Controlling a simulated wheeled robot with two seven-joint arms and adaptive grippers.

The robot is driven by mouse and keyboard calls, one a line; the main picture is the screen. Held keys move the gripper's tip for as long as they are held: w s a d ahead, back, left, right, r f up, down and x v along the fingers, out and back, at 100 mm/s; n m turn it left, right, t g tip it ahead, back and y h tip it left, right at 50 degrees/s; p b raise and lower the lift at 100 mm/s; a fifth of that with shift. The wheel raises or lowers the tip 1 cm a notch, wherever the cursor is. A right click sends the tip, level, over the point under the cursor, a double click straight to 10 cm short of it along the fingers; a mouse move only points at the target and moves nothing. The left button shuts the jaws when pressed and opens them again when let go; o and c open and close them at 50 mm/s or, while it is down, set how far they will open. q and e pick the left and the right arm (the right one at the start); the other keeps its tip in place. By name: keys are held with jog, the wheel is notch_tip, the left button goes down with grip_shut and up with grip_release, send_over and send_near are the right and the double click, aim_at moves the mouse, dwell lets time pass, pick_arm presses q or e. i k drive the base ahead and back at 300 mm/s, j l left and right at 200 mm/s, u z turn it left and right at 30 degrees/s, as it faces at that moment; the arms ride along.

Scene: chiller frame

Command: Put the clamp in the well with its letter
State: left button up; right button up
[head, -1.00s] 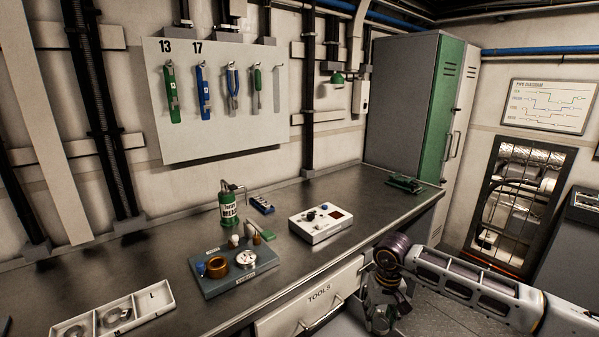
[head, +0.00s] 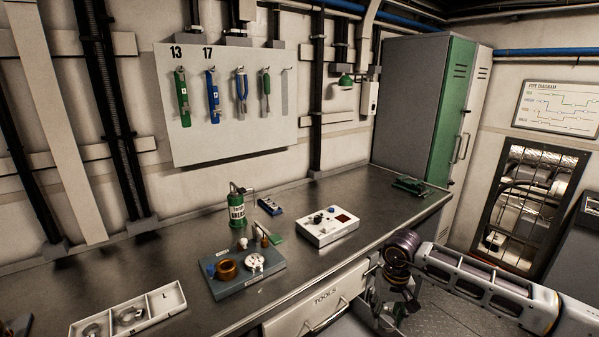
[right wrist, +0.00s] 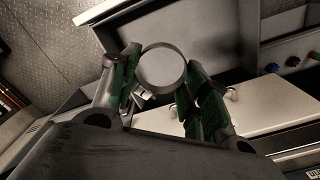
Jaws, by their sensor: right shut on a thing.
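The clamp (right wrist: 160,68) is a pale round metal ring, seen in the right wrist view between the fingers of my right gripper (right wrist: 160,85), which is shut on it. In the head view my right gripper (head: 393,292) hangs off the bench's front edge, beside the drawer; the clamp is too small and dark to make out there. No letter can be read on it. The pale lettered tray (head: 178,308) lies at the bench's lower left. Its right well, marked L, is empty; the other two hold metal rings, the middle one marked M. My left gripper cannot be made out.
A grey block with fittings (head: 222,287), a green grease can (head: 238,213) and a white control box (head: 327,239) stand on the bench. The TOOLS drawer front (head: 314,303) is below. Bare bench (head: 150,262) lies behind the tray. A dark, unclear piece shows at the lower-left corner.

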aim_at(166, 303)
jog(key=l+u, duration=0.25)
jog(key=u, duration=0.2)
jog(key=k+l+u, duration=0.1)
jog(key=u, duration=0.35)
jog(key=l, duration=0.05)
